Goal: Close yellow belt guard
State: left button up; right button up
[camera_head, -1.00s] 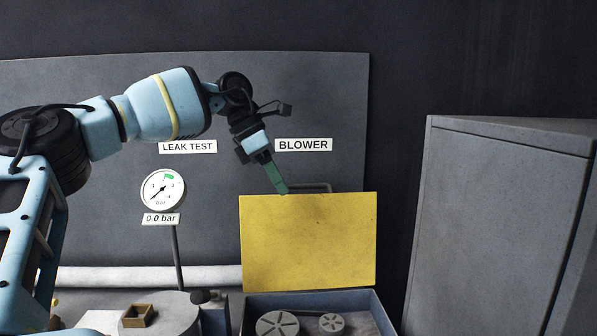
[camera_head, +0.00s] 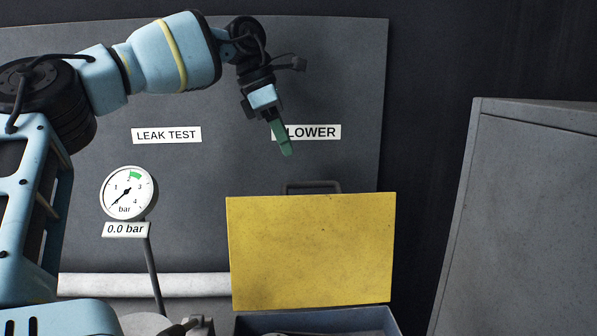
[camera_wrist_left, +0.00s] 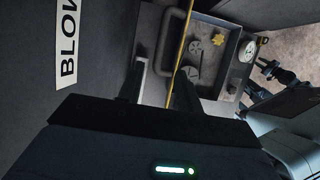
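The yellow belt guard (camera_head: 311,250) stands upright, raised at the back of an open blue-grey box (camera_head: 320,322) in the head view. Its dark handle (camera_head: 313,186) sticks up behind its top edge. The left wrist view shows the guard nearly edge-on as a thin yellow strip (camera_wrist_left: 181,48), with the handle (camera_wrist_left: 161,40) beside it. My left gripper (camera_head: 286,153) points down above the handle, apart from it in the head view. Its two fingers (camera_wrist_left: 160,85) are spread with nothing clearly held between them. A dark gripper-like shape at the wrist view's right may be my right gripper (camera_wrist_left: 276,74); its fingers are unclear.
A grey panel with LEAK TEST (camera_head: 166,135) and BLOWER (camera_head: 315,132) labels stands behind. A pressure gauge (camera_head: 128,192) reading 0.0 bar is left of the guard. A grey cabinet (camera_head: 535,220) stands at right. Pulleys (camera_wrist_left: 194,52) show inside the box.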

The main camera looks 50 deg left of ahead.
pick_arm(q)
jog(key=shift+x, duration=3.9)
grip_shut()
